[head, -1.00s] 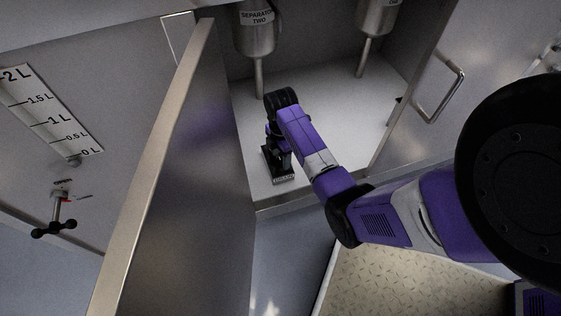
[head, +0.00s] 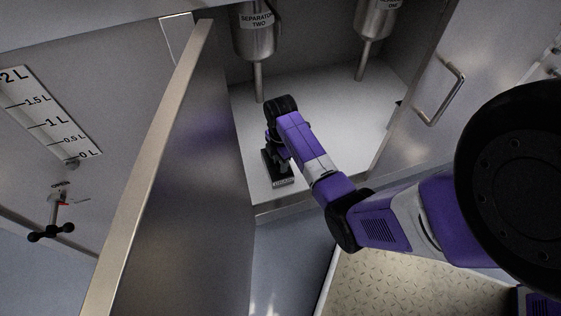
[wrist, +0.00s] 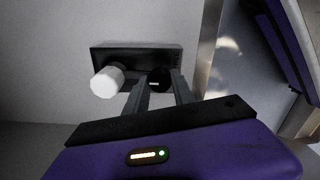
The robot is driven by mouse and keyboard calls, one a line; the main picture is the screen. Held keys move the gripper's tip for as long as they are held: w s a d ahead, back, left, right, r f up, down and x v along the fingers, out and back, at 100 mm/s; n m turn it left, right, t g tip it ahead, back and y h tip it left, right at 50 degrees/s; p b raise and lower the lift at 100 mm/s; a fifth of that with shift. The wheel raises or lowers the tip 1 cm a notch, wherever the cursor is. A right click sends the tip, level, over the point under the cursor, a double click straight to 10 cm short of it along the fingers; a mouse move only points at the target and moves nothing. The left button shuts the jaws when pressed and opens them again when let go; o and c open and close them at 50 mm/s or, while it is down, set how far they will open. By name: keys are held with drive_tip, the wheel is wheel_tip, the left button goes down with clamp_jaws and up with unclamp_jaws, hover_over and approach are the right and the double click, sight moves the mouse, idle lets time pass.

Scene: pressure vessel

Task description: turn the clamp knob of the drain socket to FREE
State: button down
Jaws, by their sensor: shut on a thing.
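The drain socket is a black block (head: 282,183) with a small label at its front edge, on the white cabinet floor. In the wrist view the dark block (wrist: 135,55) shows with a white cylinder (wrist: 106,82) standing out on the left and a black round knob (wrist: 158,76) on the right. My gripper (wrist: 160,83) has one finger on each side of the knob and is shut on it. In the head view my wrist hides most of the knob and fingers.
An open cabinet door (head: 160,170) stands left of my arm. Separator two (head: 256,35) and another separator (head: 374,25) hang behind, with pipes down to the floor. A door with a bar handle (head: 440,90) is on the right. The cabinet floor (head: 335,125) right of my wrist is clear.

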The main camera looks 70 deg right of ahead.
drive_tip(key=shift+r, duration=0.1)
drive_tip(key=shift+r+m+p, duration=0.15)
drive_tip(key=shift+m+p, duration=0.45)
drive_tip(key=shift+p, duration=0.35)
drive_tip(key=m+p, duration=0.2)
drive_tip(key=p, duration=0.1)
drive_tip(key=shift+a, duration=0.1)
drive_tip(key=m+p, duration=0.3)
drive_tip(key=m, duration=0.2)
drive_tip(key=m+p, duration=0.2)
drive_tip(key=m, duration=0.2)
drive_tip(key=shift+m, duration=0.3)
drive_tip(key=m, duration=0.2)
drive_tip(key=m+p, duration=0.1)
drive_tip(key=m, duration=0.1)
drive_tip(key=shift+f+m, duration=0.2)
drive_tip(key=shift+m, duration=0.2)
drive_tip(key=shift+p, duration=0.3)
